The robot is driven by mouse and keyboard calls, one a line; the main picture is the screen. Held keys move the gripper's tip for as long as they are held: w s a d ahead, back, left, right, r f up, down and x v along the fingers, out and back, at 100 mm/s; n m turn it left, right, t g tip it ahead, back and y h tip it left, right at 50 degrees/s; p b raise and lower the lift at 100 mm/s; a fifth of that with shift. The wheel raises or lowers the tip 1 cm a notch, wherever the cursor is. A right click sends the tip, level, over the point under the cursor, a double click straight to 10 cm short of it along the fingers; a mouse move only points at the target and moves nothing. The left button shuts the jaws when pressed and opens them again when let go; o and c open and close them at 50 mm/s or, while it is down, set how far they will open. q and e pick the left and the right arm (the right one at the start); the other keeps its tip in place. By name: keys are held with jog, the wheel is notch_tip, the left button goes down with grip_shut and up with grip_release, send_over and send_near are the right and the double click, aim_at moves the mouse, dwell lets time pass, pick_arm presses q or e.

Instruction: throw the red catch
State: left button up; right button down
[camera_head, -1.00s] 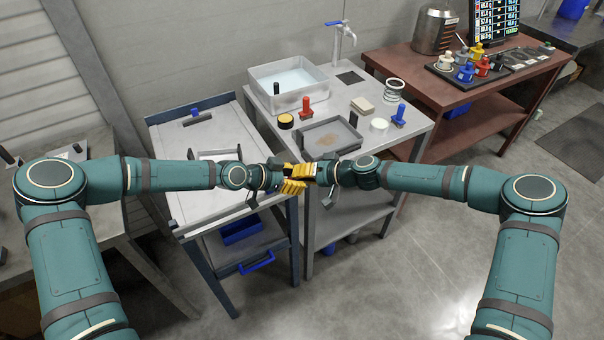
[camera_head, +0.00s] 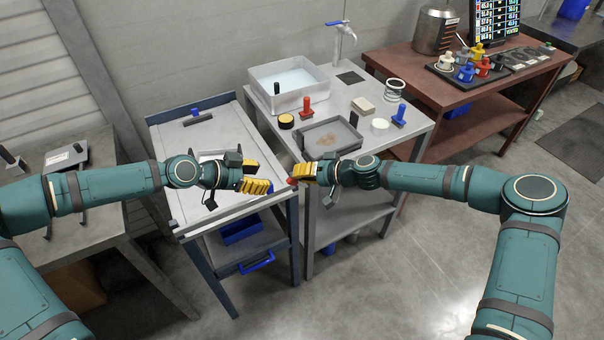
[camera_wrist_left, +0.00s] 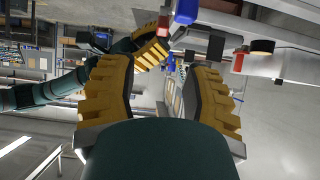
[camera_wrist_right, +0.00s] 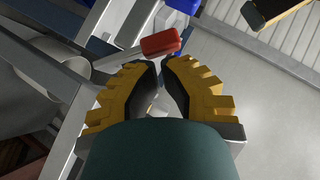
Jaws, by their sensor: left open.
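A small red block (camera_wrist_right: 160,42) sits at the fingertips of my right gripper (camera_wrist_right: 158,68), with a pale stem between the fingers. I take it for the red catch, though its full shape is hidden. In the head view the red piece (camera_head: 292,181) shows at the left end of my right gripper (camera_head: 303,172), above the gap between the cart and the steel table.
The grey cart (camera_head: 165,150) carries a blue-handled item (camera_head: 196,114). The steel table (camera_head: 345,85) holds a water basin (camera_head: 290,108), red (camera_head: 306,110) and blue (camera_head: 399,115) handled tools and a shallow tray (camera_head: 347,128). A brown table (camera_head: 440,95) stands behind right.

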pick_arm(q)
jog(key=s+d+f+n+g, duration=0.3)
jog(key=s+d+f+n, duration=0.2)
jog(key=s+d+f, duration=0.45)
jog(key=s+a+f+n+g+y, duration=0.1)
jog(key=s+a+f+n+y, duration=0.5)
jog(key=s, duration=0.5)
jog(key=a+f+n, duration=0.1)
jog(key=n, duration=0.1)
jog(key=shift+a+f+n, duration=0.2)
jog(key=shift+f+n, duration=0.15)
jog(key=shift+n, duration=0.05)
pick_arm(e)
jog(key=shift+a+h, duration=0.1)
jog(key=shift+h, duration=0.2)
